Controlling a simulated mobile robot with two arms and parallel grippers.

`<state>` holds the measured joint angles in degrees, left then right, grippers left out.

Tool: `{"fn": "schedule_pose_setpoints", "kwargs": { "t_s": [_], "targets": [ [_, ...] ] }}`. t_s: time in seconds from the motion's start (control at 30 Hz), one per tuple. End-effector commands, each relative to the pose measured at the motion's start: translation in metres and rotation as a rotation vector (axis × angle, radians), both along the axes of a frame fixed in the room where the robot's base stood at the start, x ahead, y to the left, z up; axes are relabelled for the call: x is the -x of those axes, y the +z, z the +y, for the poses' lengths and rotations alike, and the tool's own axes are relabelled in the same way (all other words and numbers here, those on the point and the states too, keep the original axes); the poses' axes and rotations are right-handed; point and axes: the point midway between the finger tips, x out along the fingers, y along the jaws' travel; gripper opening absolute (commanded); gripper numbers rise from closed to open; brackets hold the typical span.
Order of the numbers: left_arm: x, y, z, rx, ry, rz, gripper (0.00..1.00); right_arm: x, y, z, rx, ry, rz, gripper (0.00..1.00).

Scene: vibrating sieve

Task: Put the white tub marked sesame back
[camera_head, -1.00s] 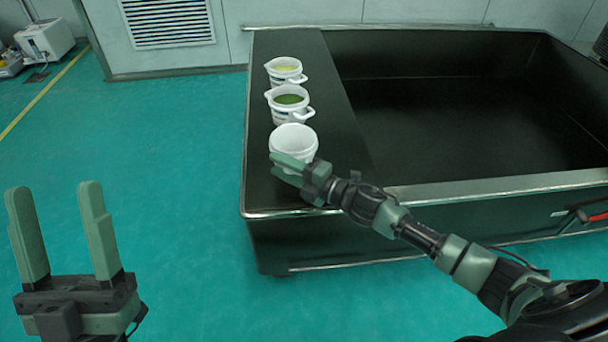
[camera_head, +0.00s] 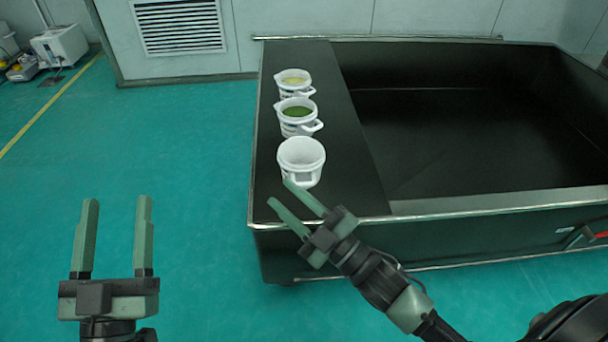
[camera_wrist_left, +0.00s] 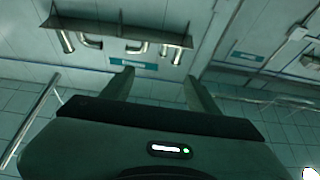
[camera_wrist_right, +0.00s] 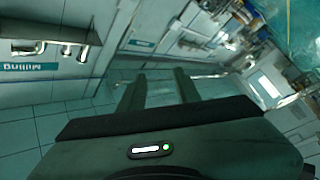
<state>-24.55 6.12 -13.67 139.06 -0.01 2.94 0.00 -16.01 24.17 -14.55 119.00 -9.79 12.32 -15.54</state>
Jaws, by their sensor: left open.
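Three white tubs stand upright in a row on the dark ledge at the left of the machine. The nearest tub (camera_head: 302,160) looks empty inside. The middle tub (camera_head: 298,116) holds something green, and the far tub (camera_head: 294,84) holds something pale yellow. No label can be read, so I cannot tell which is marked sesame. My right gripper (camera_head: 297,198) is open and empty, just in front of the nearest tub. My left gripper (camera_head: 117,203) is open and empty over the floor; its fingers also show in the left wrist view (camera_wrist_left: 160,88).
The ledge (camera_head: 345,150) is bare beside and in front of the tubs. The machine's wide dark basin (camera_head: 470,130) lies to the right behind a metal rim. Green floor (camera_head: 180,160) is clear at left. A vented wall panel (camera_head: 180,25) stands at the back.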

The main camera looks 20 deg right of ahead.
Motion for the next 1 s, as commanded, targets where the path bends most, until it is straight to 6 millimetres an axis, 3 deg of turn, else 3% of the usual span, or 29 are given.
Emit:
{"fn": "schedule_pose_setpoints", "kwargs": {
  "t_s": [0.03,0.1,0.2,0.3,0.87,0.93,1.0],
  "targets": [
    [0.000,0.000,0.000,0.000,0.000,0.000,0.60,0.013,0.029,0.009,-0.174,0.003,0.030,0.33],
    [0.000,0.000,0.000,0.000,0.000,-0.001,0.60,0.027,0.063,0.011,-0.381,0.014,0.069,0.33],
    [0.000,0.000,0.000,0.000,0.000,-0.001,0.60,0.042,0.098,0.006,-0.597,0.029,0.106,0.33],
    [0.000,0.000,0.000,0.000,0.000,-0.001,0.60,0.050,0.116,0.001,-0.712,0.041,0.121,0.33],
    [0.000,0.000,0.000,0.001,0.000,-0.001,0.60,0.052,0.120,0.000,-0.738,0.045,0.124,0.33],
    [0.000,0.000,0.000,0.001,0.000,-0.001,0.41,0.052,0.120,0.000,-0.737,0.045,0.124,0.33],
    [0.000,0.000,0.000,0.000,0.000,-0.001,0.36,0.052,0.120,0.000,-0.737,0.046,0.124,0.33]
  ]
}}
